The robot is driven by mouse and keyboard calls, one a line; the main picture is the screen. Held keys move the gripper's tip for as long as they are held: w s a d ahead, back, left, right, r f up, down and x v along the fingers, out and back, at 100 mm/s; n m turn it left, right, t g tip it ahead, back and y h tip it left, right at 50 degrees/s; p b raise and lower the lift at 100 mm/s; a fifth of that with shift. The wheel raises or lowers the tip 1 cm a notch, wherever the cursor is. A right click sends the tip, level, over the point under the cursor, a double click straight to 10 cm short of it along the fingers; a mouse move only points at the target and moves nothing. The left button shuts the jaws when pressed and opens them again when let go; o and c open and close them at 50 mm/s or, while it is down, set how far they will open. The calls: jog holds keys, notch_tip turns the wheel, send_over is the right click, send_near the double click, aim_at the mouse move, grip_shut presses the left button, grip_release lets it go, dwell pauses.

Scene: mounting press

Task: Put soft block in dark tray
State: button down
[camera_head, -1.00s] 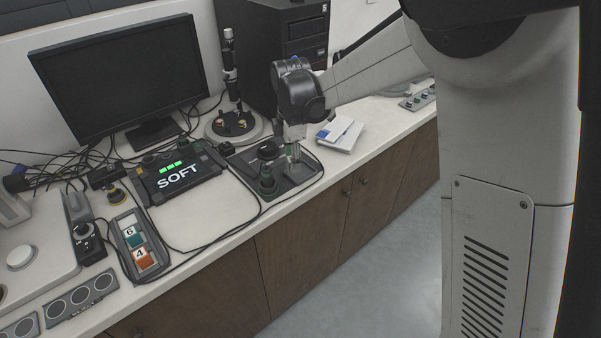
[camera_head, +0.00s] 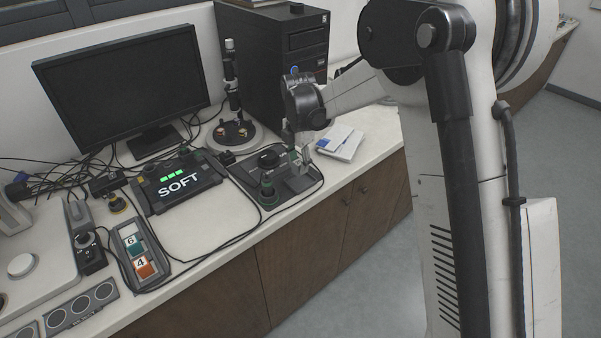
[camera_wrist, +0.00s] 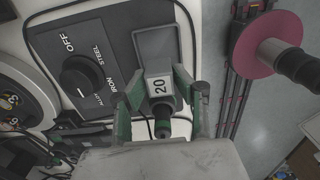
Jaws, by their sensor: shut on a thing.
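My gripper (camera_wrist: 160,92) has its green fingers on either side of a grey block marked 20 (camera_wrist: 160,86) and is shut on it. In the head view my gripper (camera_head: 299,163) is low over the right part of a dark control panel (camera_head: 250,181); the block cannot be made out there. In the wrist view a dark square recess (camera_wrist: 157,44) lies just beyond the block on the panel; I cannot tell whether it is the dark tray. Whether the block touches the panel is unclear. A display (camera_head: 180,183) reads SOFT.
A holder (camera_head: 153,271) with blocks marked 6 (camera_head: 130,241) and 4 (camera_head: 141,265) lies at left. Cables cross the bench. White papers (camera_head: 341,142) lie to the right.

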jog(key=shift+w+d+f, duration=0.25)
jog(key=shift+f, duration=1.95)
jog(key=shift+f, duration=0.15)
jog(key=c, duration=1.4)
grip_release()
